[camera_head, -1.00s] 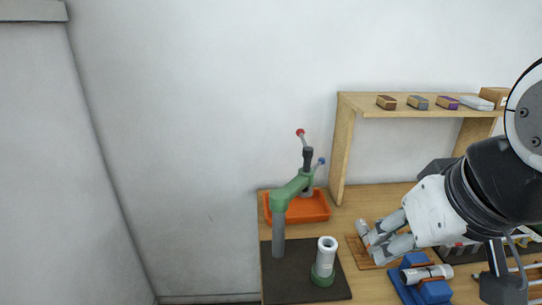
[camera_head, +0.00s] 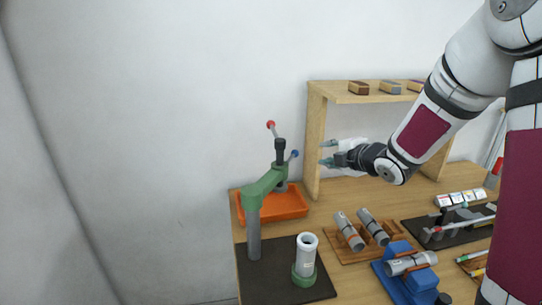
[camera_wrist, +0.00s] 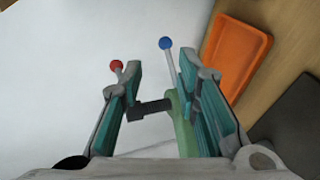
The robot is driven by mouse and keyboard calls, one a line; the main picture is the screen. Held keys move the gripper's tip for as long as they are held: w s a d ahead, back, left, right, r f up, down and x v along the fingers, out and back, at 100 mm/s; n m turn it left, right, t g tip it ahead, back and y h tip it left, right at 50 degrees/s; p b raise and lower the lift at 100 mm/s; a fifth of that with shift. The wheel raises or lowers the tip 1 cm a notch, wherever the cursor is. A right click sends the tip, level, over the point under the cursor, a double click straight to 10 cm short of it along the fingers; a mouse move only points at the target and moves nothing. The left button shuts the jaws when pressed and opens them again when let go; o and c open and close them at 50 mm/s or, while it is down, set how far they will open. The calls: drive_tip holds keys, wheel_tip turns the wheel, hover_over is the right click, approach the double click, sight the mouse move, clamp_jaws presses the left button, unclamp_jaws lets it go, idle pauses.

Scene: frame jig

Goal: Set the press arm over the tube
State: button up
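The green press arm (camera_head: 266,186) sits on a grey post (camera_head: 254,235). It points back and right, its black spindle (camera_head: 280,152) over the orange tray, not over the tube. One lever has a red knob (camera_head: 271,125), the other a blue knob (camera_head: 295,154). The pale tube (camera_head: 307,246) stands upright in a green holder on the dark mat. My gripper (camera_head: 323,153) is open and empty, to the right of the press head and pointing left. In the wrist view, the spindle (camera_wrist: 150,108) and part of the green arm (camera_wrist: 184,128) show between and beyond the open fingers; contact is unclear.
The orange tray (camera_head: 298,203) lies under the press head. A wooden shelf (camera_head: 316,140) stands behind my gripper. Grey cylinders lie on a wooden rack (camera_head: 346,256) and a blue stand (camera_head: 420,283) at the right.

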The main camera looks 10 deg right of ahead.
sight(294, 156)
drive_tip(key=w+a+f+n+y, duration=0.1)
drive_tip(key=w+a+f, duration=0.1)
drive_tip(key=w, duration=0.2)
drive_tip(key=w+a+f+n+y, duration=0.1)
drive_tip(key=w+a+f, duration=0.1)
drive_tip(key=w, duration=0.3)
drive_tip(key=w+a+f+n+y, duration=0.1)
drive_tip(key=w+a+f+n, duration=0.1)
drive_tip(key=w, duration=0.3)
drive_tip(key=shift+w+f+t, duration=0.1)
drive_tip(key=shift+f+t, duration=0.2)
drive_tip(key=shift+f, duration=0.55)
clamp_jaws()
